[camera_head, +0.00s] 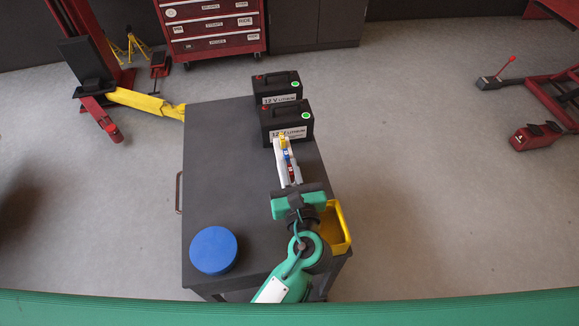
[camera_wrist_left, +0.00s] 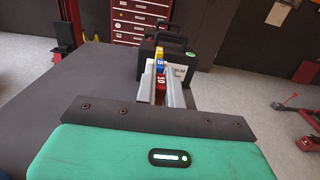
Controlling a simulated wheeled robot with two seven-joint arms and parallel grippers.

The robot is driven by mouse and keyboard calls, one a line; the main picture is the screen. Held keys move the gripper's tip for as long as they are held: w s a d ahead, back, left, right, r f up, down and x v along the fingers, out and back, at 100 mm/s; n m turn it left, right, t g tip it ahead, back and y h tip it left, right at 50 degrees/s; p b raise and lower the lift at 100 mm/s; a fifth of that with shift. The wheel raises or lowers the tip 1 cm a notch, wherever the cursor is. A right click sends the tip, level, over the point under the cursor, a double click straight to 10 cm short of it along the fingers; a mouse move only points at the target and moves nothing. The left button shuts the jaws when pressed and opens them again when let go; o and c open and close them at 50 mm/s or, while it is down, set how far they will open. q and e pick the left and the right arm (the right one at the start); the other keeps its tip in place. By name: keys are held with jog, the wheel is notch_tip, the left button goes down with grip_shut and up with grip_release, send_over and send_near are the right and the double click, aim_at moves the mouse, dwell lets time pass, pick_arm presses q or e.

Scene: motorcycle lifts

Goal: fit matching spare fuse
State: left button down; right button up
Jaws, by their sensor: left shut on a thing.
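My left gripper (camera_head: 281,147) has a green body and pale fingers pointing toward the batteries over the right part of the dark tabletop. It is shut on a small piece that appears to be a fuse, though I cannot tell which one. A red fuse (camera_wrist_left: 158,90) marked 10, a blue fuse (camera_wrist_left: 160,68) and a yellow fuse (camera_wrist_left: 162,51) line up along the fingers in the left wrist view. What lies under these fuses is hidden by the fingers. My right gripper is out of view.
Two black 12 V lithium batteries (camera_head: 288,125) (camera_head: 277,88) stand at the table's back right. A yellow bin (camera_head: 341,226) is at the right edge, beside my wrist. A round blue object (camera_head: 213,250) sits front left. The dark tabletop (camera_head: 225,165) is clear in its left and middle.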

pick_arm(q)
jog(key=shift+f, duration=0.15)
jog(key=c, duration=1.5)
grip_release()
jog(key=shift+f, duration=0.1)
